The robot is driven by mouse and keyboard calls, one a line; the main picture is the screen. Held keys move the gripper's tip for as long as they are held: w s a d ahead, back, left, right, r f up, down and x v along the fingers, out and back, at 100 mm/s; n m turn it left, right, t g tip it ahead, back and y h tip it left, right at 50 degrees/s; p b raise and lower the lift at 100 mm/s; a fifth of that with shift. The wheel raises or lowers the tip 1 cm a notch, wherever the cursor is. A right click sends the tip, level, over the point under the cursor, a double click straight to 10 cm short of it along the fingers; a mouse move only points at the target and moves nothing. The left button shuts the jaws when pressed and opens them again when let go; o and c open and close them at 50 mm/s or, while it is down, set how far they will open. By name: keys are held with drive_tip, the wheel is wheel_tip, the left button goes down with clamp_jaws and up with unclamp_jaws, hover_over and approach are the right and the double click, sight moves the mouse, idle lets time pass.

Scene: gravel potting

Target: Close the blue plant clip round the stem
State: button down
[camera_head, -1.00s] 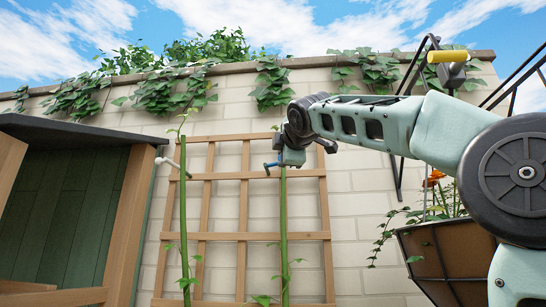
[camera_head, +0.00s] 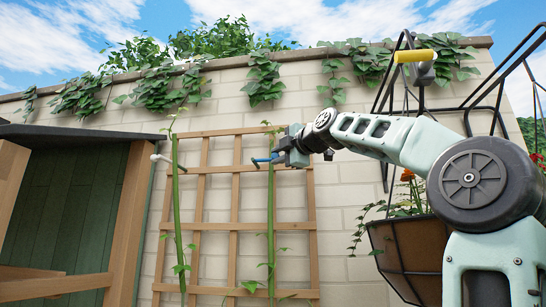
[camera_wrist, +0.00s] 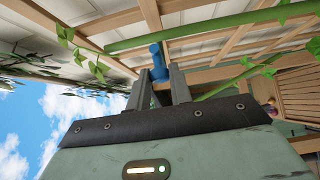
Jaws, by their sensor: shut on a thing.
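My gripper (camera_head: 280,158) is beside the upper part of the right green stem (camera_head: 270,215), in front of the trellis. Its fingers are shut on the blue plant clip (camera_head: 262,160). In the wrist view the clip (camera_wrist: 158,62) sticks out between the two fingertips (camera_wrist: 158,88). In the head view the clip crosses the stem's line and its free end points left. I cannot tell whether the clip is closed round the stem or still open. The fingers hide part of it. A green stem (camera_wrist: 215,32) runs across the wrist view beyond the clip.
The wooden trellis (camera_head: 236,226) stands against the brick wall close behind the stems. A wooden shed (camera_head: 125,215) is at left. A hanging planter (camera_head: 405,255) is at right, below my arm.

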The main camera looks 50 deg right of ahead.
idle(0.5)
drive_tip(key=c, duration=1.3)
unclamp_jaws()
drive_tip(key=shift+d, duration=0.1)
